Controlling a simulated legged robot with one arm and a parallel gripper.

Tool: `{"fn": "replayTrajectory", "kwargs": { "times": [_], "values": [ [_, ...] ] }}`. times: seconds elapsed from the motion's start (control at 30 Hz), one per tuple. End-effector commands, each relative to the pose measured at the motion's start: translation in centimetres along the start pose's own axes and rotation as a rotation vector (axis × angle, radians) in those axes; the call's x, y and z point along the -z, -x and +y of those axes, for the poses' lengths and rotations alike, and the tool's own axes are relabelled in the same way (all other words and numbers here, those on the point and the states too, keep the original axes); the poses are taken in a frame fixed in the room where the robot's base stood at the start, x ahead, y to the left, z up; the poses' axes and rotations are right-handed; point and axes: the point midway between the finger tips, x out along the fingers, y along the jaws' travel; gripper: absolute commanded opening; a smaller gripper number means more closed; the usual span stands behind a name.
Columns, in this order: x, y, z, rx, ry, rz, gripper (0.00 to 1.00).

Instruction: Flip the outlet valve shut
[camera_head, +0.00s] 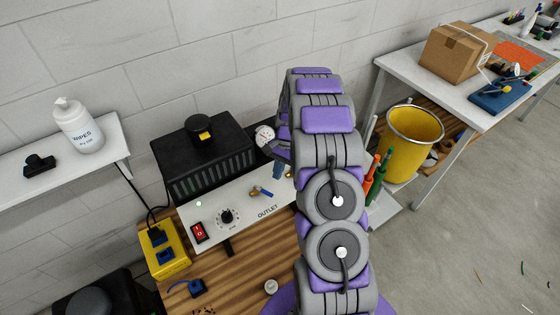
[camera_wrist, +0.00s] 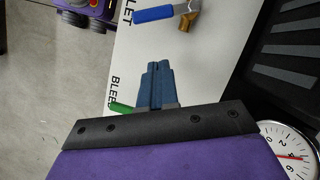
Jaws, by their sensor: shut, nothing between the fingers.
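The outlet valve is a blue lever on a brass fitting on the white front panel, beside the OUTLET label. In the head view its blue lever (camera_head: 264,192) extends right from the brass. In the wrist view the blue lever (camera_wrist: 153,14) and brass body (camera_wrist: 187,20) are at the top, beyond my fingertips. My gripper (camera_wrist: 157,68) is shut and empty, over the panel and apart from the lever. In the head view my gripper (camera_head: 277,172) is small and partly hidden by my arm, up and right of the valve.
A green lever (camera_wrist: 120,107) by the bleed label is partly hidden by my gripper. The pressure gauge (camera_head: 265,136) is close to my wrist. The panel carries a red switch (camera_head: 199,232) and black dial (camera_head: 227,216). A yellow box (camera_head: 165,254) stands left of the panel.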

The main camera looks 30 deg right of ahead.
Motion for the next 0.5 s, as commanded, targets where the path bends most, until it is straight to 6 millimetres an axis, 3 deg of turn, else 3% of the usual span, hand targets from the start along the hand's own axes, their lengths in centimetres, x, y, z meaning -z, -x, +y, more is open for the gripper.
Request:
{"fn": "replayTrajectory", "kwargs": {
  "times": [0.07, 0.3, 0.5],
  "values": [
    [-0.1, -1.8, 0.2, -0.005, 0.0, -0.007, 0.0],
    [-2.9, -2.5, 0.1, -0.002, 0.001, -0.001, 0.0],
    [-3.9, -2.8, -0.1, -0.004, -0.001, 0.0, 0.0]
  ]
}}
